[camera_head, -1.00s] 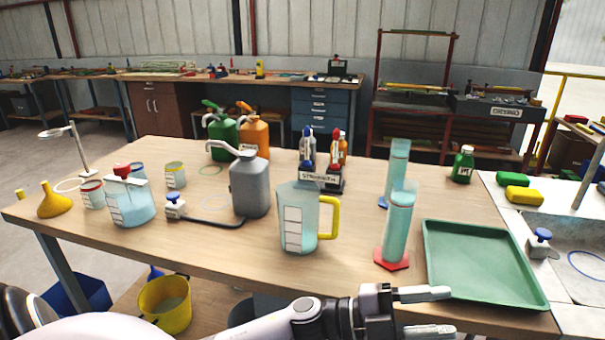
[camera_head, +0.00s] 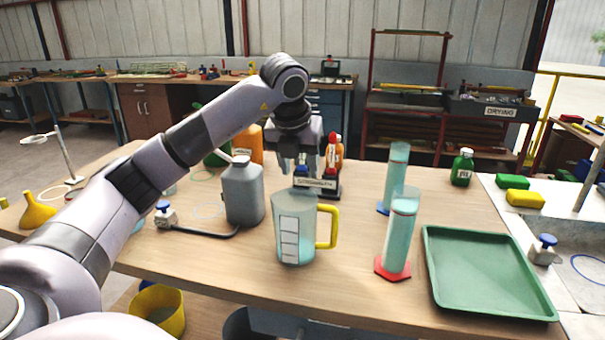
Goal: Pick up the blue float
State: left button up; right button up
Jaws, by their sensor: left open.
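A small dark rack with a white label (camera_head: 316,183) stands behind the clear jug. A blue-topped piece (camera_head: 300,171) shows at the rack's left side, just under my left gripper; most of that side is hidden by the gripper, so I cannot tell the blue float's full shape. Red and orange pieces (camera_head: 333,153) stand at the rack's right side. My left gripper (camera_head: 301,165) points down over the left of the rack, its fingers apart. I cannot tell whether the blue float is between them. My right gripper is out of view.
The clear jug (camera_head: 294,235) with a yellow handle stands in front of the rack. A grey can (camera_head: 243,195) stands to the left, an orange can (camera_head: 249,143) behind. Two clear cylinders (camera_head: 399,235) (camera_head: 397,163) and an empty green tray (camera_head: 485,275) are to the right.

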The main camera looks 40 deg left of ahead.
aim_at(302, 168)
jog(key=i+j, duration=0.65)
jog(key=j, duration=0.2)
